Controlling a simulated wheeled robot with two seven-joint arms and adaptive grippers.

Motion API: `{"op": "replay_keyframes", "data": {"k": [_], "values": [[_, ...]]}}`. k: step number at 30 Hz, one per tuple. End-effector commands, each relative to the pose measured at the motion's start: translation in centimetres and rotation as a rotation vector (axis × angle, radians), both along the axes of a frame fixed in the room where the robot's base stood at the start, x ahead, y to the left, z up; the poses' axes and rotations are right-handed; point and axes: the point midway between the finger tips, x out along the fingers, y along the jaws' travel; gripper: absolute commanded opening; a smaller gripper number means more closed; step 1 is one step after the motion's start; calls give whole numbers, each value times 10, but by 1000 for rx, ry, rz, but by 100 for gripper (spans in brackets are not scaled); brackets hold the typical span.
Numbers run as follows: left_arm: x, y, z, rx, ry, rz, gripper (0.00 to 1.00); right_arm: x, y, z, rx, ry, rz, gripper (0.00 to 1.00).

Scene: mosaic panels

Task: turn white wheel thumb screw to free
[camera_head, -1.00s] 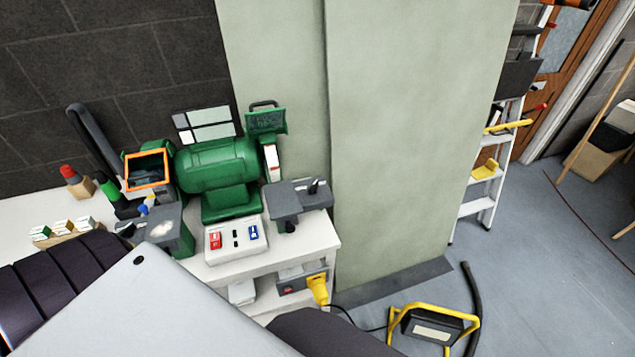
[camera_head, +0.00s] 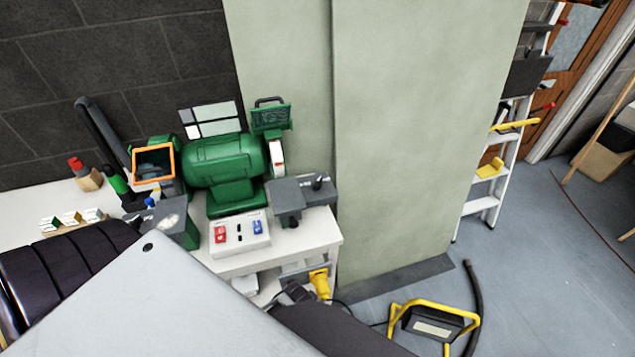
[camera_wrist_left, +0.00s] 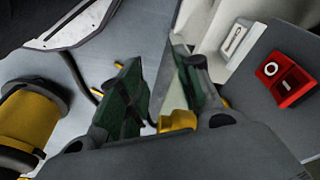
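The green bench grinder (camera_head: 222,167) stands on the white bench. The edge of its white wheel (camera_head: 277,158) shows at the right end, under the right guard. A small dark knob (camera_head: 318,182) stands on the grey block beside the right tool rest (camera_head: 287,196); I cannot tell if it is the thumb screw. In the left wrist view, my left gripper (camera_wrist_left: 160,65) is open, its green-padded fingers apart with nothing held. A yellow part (camera_wrist_left: 177,121) shows behind the gap, apparently beyond the fingers. My right gripper is not identifiable in view.
A switch panel (camera_head: 239,235) sits at the bench front. A red switch (camera_wrist_left: 287,81) and a yellow cylinder (camera_wrist_left: 30,118) show in the left wrist view. A yellow plug (camera_head: 320,283) hangs below the bench. A work light (camera_head: 432,322) stands on the floor.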

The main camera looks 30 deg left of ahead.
Motion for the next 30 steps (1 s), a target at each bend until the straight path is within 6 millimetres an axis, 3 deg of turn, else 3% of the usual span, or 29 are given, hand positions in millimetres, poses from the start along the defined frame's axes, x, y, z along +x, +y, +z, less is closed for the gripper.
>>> {"op": "replay_keyframes", "data": {"k": [20, 30], "values": [[38, -2, 179, 3, -80, 8, 34, 0, 2, 7, 2, -1, -1, 40], [66, 5, 262, 40, -217, 6, 34, 0, 2, 9, 2, -1, -1, 40]]}}
